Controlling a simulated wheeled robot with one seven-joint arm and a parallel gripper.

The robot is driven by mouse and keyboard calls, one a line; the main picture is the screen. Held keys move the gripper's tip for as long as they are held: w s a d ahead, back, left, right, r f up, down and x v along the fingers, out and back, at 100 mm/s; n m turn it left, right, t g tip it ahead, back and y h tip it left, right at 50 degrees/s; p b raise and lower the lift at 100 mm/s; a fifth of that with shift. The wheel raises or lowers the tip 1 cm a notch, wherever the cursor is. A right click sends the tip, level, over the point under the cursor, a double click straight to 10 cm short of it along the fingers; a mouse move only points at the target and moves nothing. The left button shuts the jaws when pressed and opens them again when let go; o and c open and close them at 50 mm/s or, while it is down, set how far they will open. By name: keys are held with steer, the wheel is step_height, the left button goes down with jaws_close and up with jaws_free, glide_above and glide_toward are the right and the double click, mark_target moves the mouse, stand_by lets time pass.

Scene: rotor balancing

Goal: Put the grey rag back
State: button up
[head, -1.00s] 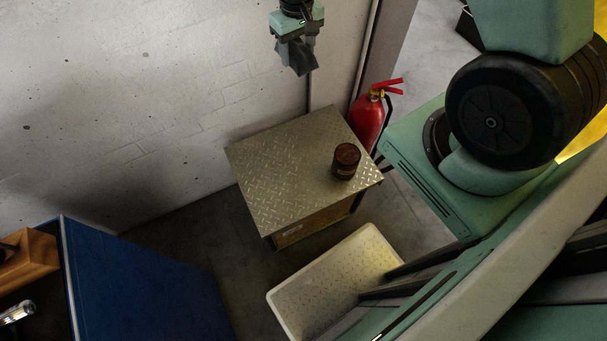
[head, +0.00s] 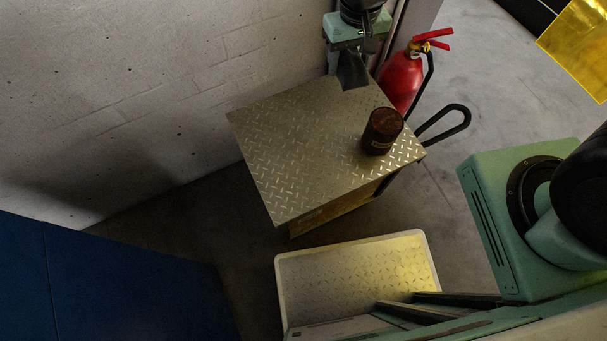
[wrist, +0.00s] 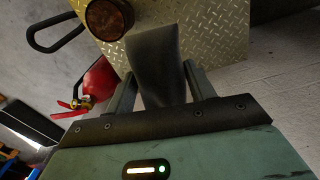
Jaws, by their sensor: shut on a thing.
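My gripper (head: 351,58) is shut on the grey rag (head: 353,73), which hangs down from the jaws near the back edge of the metal-topped cart (head: 290,150). In the wrist view the dark grey rag (wrist: 158,65) sits between the two fingers (wrist: 155,88), with the cart's tread-plate top (wrist: 215,25) behind it. I cannot tell whether the rag's lower end touches the cart top. A dark brown can (head: 382,132) stands on the cart's right part, apart from the rag.
A red fire extinguisher (head: 401,80) stands behind the cart, close to my gripper. The cart has a black handle (head: 450,122) at its right. A pale tray (head: 350,262) lies in front. A blue cabinet (head: 110,280) is at lower left. The cart top's left part is clear.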

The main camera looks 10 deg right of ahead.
steer(key=n+b, duration=0.2)
steer(key=b, duration=1.5)
glide_above(304, 171)
step_height(304, 171, down, 17)
step_height(304, 171, down, 10)
steer(key=b, duration=0.3)
steer(key=shift+r, duration=0.2)
steer(key=shift+f, duration=0.1)
steer(key=o, duration=0.9)
